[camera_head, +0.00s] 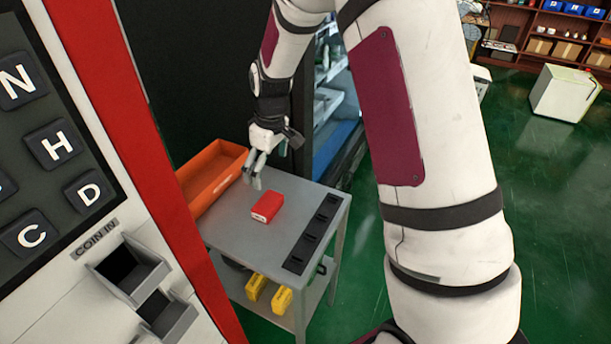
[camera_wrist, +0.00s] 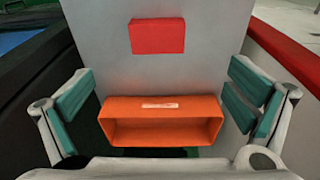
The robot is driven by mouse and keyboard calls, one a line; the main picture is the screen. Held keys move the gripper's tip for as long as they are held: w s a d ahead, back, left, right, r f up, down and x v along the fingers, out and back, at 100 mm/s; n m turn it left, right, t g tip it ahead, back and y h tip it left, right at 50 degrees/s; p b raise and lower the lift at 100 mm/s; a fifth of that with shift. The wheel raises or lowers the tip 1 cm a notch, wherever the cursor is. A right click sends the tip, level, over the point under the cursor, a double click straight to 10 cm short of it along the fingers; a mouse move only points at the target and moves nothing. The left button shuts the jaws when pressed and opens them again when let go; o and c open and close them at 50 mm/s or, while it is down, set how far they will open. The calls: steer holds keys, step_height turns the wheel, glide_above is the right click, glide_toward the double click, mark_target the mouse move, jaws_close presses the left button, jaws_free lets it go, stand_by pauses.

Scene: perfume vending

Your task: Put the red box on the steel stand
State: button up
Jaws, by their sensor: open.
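The red box (camera_head: 266,207) lies flat on the grey top of the steel stand (camera_head: 232,235), near its middle, with a pale end face. My gripper (camera_head: 256,180) points down just behind the box, between it and an orange bin, and looks empty. In the wrist view the red box (camera_wrist: 157,36) lies on the stand's top (camera_wrist: 205,70) beyond the fingers. There my gripper (camera_wrist: 163,75) shows its two teal-padded fingers spread wide apart, with nothing held between them.
The open orange bin (camera_head: 212,180) stands at the stand's left back edge; it shows between the fingers in the wrist view (camera_wrist: 160,135). A black strip (camera_head: 312,235) runs along the right edge. Yellow items (camera_head: 281,299) sit on the lower shelf. A vending machine (camera_head: 165,190) flanks the left.

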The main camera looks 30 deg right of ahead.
steer(key=s+r+m+t, duration=0.1)
steer(key=s+r, duration=0.2)
steer(key=r, duration=0.2)
steer(key=s+r+m, duration=0.1)
steer(key=s+r, duration=0.2)
steer(key=r, duration=0.3)
steer(key=s+r+m+t, duration=0.1)
steer(key=s+r, duration=0.4)
steer(key=s, duration=0.7)
steer(key=s+r+m+t, duration=0.1)
steer(key=s+r+m, duration=0.2)
steer(key=s, duration=1)
step_height(320, 180, up, 3)
steer(key=shift+a+f+m+t+h, duration=0.2)
steer(key=shift+a+m+t+h, duration=0.1)
steer(key=shift+m+h, duration=0.1)
steer(key=shift+c, duration=0.6)
